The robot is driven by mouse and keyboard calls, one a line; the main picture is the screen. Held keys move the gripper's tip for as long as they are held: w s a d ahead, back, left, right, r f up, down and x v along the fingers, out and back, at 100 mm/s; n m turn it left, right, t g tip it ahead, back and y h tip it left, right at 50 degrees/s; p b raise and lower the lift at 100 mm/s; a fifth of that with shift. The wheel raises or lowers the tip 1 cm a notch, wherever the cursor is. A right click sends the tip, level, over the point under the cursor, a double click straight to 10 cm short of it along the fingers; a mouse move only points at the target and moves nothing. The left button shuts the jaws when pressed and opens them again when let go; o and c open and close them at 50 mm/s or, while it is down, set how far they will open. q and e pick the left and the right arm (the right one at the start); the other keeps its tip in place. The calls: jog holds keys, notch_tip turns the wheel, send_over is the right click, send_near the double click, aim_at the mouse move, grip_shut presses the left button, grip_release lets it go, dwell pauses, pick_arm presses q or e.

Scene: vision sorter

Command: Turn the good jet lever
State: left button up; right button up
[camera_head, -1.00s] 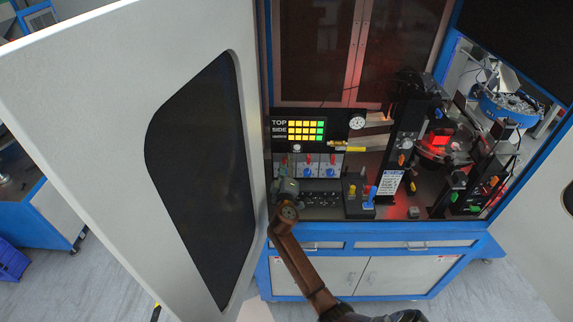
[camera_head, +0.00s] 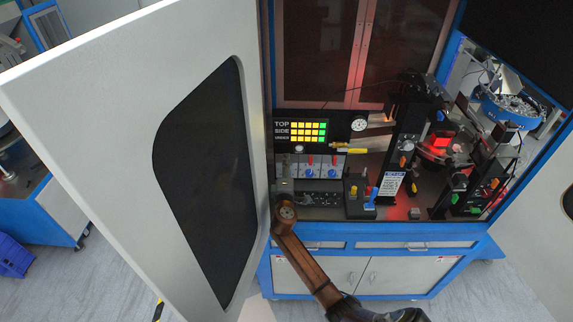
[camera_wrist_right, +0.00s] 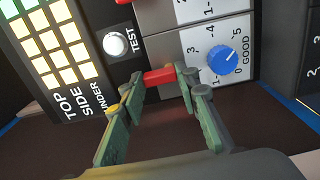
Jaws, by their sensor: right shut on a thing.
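The good jet lever (camera_wrist_right: 159,76) is a red handle in the right wrist view, beside the white dial plate marked GOOD (camera_wrist_right: 242,79) with its blue knob (camera_wrist_right: 222,59). My right gripper (camera_wrist_right: 164,80) has its green fingers on either side of the red handle and is shut on it. In the head view my right gripper (camera_head: 284,178) is at the left end of the row of dials and hides the lever and knob there. Two other red levers, a middle one (camera_head: 311,160) and a right one (camera_head: 333,160), stand above blue knobs. My left gripper is out of view.
The large open white door (camera_head: 120,110) stands close to the left of my right arm. A lit panel (camera_head: 308,132) marked TOP, SIDE and UNDER sits above the dials. A black box (camera_head: 356,204) with coloured knobs stands to the right. A white TEST button (camera_wrist_right: 115,44) is near the fingers.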

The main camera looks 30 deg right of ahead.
jog(key=shift+f, duration=0.1)
jog(key=o, duration=1.2)
jog(key=shift+c, duration=0.2)
jog(key=v, duration=1.2)
jog(key=shift+s+d, duration=0.1)
